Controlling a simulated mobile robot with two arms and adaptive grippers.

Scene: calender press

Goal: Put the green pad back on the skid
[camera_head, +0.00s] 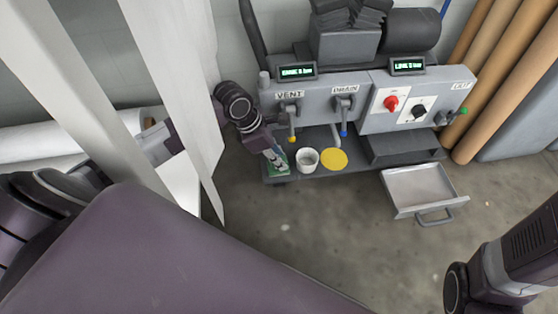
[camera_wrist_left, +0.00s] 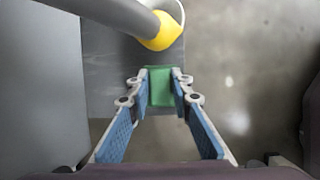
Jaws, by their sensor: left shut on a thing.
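The green pad (camera_head: 277,167) is at the left end of the dark skid (camera_head: 313,135), low under the control panel. My left gripper (camera_head: 274,156) is shut on the pad. In the left wrist view the green pad (camera_wrist_left: 160,88) sits between the blue-lined fingers (camera_wrist_left: 160,95), over the grey skid surface (camera_wrist_left: 105,60). I cannot tell whether the pad touches the skid. Part of my right arm shows at the lower right of the head view, but its gripper does not.
A white cup (camera_head: 307,159) and a yellow disc (camera_head: 334,159) are on the skid right of the pad. An open drawer (camera_head: 419,189) juts out at right. The floor in front is clear.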

